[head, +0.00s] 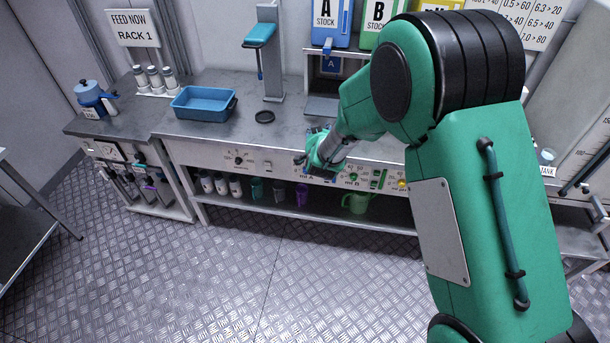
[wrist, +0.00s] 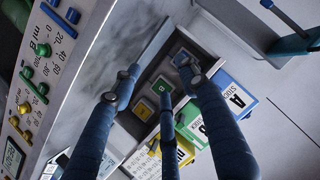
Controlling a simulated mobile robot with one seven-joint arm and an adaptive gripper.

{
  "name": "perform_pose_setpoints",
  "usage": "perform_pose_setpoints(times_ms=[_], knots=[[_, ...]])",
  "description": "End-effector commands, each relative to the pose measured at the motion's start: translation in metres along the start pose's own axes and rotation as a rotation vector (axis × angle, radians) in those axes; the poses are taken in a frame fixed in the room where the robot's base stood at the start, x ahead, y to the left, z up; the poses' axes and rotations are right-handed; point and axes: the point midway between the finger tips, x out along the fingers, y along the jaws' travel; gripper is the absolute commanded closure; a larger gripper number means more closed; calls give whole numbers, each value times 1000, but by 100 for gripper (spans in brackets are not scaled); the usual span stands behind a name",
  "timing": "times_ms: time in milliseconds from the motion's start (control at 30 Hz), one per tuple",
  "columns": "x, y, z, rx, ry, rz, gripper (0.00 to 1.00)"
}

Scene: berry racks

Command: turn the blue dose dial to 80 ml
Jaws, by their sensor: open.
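The control panel (head: 270,166) runs along the front of the bench. My gripper (head: 308,161) is in front of its middle part, near the A label, and hides much of that section. The blue dose dial cannot be made out clearly in the head view. In the wrist view a dark blue control (wrist: 73,15) shows at the top left, beside the B scale; I cannot tell whether it is the dial. The gripper's blue fingers (wrist: 160,82) are spread with nothing between them. The dial's setting is not readable.
Green controls (wrist: 40,90) and a yellow one (head: 402,184) sit on the panel to the right of the gripper. A blue tray (head: 233,108) stands on the bench. Cups and a green jug (head: 357,203) stand on the shelf below. The floor in front is clear.

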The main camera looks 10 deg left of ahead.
Motion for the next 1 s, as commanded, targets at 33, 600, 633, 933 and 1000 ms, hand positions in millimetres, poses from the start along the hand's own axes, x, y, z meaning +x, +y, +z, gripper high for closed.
perform_pose_setpoints(times_ms=[33, 600, 633, 933, 1000], knots=[[9, -4, 15, -5, 10, 4, 57], [62, -24, 158, -68, 212, 66, 57], [62, -24, 167, -74, 223, 69, 57], [55, -19, 249, -138, 340, 97, 57], [51, -17, 265, -152, 365, 101, 57]])
